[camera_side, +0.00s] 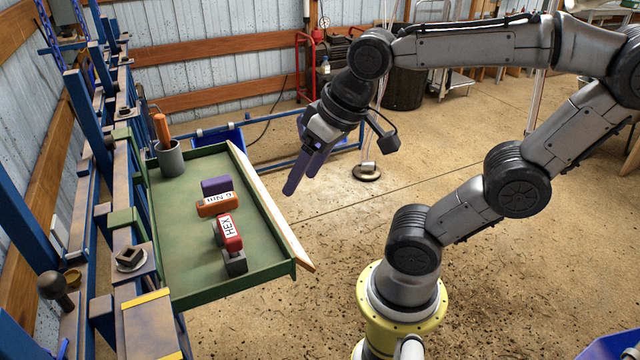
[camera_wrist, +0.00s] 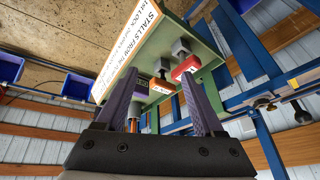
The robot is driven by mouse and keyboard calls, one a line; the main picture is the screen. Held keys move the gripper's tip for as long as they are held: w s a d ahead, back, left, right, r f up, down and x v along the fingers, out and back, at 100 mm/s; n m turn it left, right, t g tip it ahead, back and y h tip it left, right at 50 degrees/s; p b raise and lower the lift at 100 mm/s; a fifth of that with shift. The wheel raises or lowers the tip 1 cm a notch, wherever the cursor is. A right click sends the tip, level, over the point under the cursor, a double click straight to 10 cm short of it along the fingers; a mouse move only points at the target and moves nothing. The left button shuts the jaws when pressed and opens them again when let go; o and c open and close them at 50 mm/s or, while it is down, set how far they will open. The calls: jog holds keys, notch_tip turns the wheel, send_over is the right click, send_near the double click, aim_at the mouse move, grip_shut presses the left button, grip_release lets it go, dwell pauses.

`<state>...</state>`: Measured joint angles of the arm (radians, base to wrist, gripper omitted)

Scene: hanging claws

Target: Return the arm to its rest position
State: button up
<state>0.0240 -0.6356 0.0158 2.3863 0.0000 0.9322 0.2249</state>
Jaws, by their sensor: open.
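My gripper (camera_side: 307,162) hangs in the air to the right of the green tray (camera_side: 182,268), apart from it, with its two purple fingers pointing down. In the wrist view my gripper (camera_wrist: 166,95) shows its fingers spread with nothing held between them. On the tray lie a purple block (camera_side: 216,186), an orange block labelled "6 Nm" (camera_side: 217,204) and a red block labelled "HEX" (camera_side: 229,232) with a grey end piece. The red block also shows in the wrist view (camera_wrist: 186,67). My arm is raised and bent above the floor.
A grey cup (camera_side: 170,160) with an orange-handled tool (camera_side: 162,130) stands at the tray's back left. A blue rack (camera_side: 88,110) runs along the left. A board (camera_side: 272,210) edges the tray's right side. A red hand truck (camera_side: 305,60) stands behind. The floor between tray and base is clear.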

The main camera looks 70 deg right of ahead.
jog(key=s+n, duration=0.1)
jog(key=f+n, duration=0.1)
jog(key=s, duration=0.1)
jog(key=shift+s+a+f+n+t, duration=0.25)
jog(key=shift+s+f+n+t, duration=0.05)
jog(key=shift+s+f+n, duration=0.1)
jog(key=shift+r, duration=0.1)
dwell(1.8)
